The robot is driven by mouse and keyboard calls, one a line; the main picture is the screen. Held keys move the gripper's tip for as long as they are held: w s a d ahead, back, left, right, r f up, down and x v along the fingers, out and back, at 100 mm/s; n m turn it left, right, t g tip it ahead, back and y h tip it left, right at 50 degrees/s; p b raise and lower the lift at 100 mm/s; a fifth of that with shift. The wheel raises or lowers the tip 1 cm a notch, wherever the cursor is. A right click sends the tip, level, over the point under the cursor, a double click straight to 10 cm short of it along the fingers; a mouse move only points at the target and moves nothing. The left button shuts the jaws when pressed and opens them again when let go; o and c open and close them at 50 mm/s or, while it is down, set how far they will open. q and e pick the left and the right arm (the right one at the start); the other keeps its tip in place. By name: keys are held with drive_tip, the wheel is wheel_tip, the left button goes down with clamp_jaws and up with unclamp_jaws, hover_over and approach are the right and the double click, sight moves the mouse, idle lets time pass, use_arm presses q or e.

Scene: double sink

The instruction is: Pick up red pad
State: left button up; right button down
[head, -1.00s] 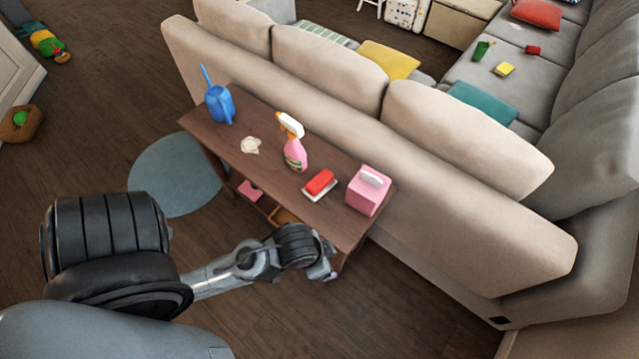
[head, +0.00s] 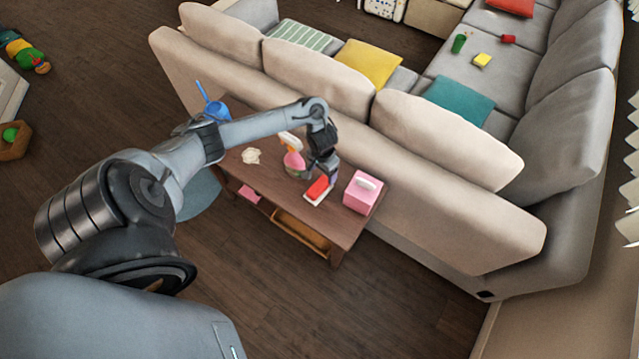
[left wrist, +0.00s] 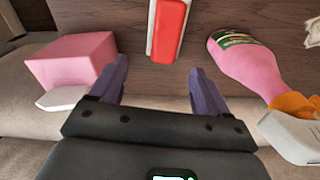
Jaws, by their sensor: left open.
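The red pad (head: 317,187) lies on a white base on the wooden console table, between the spray bottle and the pink tissue box. In the left wrist view the red pad (left wrist: 170,30) is at the top centre, beyond the fingertips. My left gripper (head: 325,168) is above the table close to the pad in the head view. In the left wrist view its two purple fingers (left wrist: 157,72) are spread apart, with nothing between them. The pad is apart from the fingers. My right gripper is out of view.
The pink spray bottle (left wrist: 240,70) stands to one side of the fingers, the pink tissue box (left wrist: 75,62) to the other.

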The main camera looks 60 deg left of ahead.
sight(320, 184)
use_arm(q)
drive_tip(key=shift+s+a+n, duration=0.1)
drive_tip(key=shift+a+n, duration=0.2)
drive_tip(key=shift+a, duration=0.25)
wheel_tip(320, 184, down, 4)
drive_tip(key=shift+s+r+b, duration=0.15)
drive_tip(key=shift+r+b, duration=0.05)
drive_tip(key=shift+b, duration=0.6)
drive_tip(key=shift+d+f+b, duration=0.2)
drive_tip(key=shift+f+b, duration=1.15)
drive_tip(key=shift+f, duration=1.95)
drive_tip(key=c, duration=1)
wheel_tip(320, 184, up, 9)
drive_tip(key=p, duration=0.3)
drive_tip(key=shift+p, duration=0.4)
drive_tip(key=shift+c, duration=0.2)
drive_tip(key=shift+r, duration=0.6)
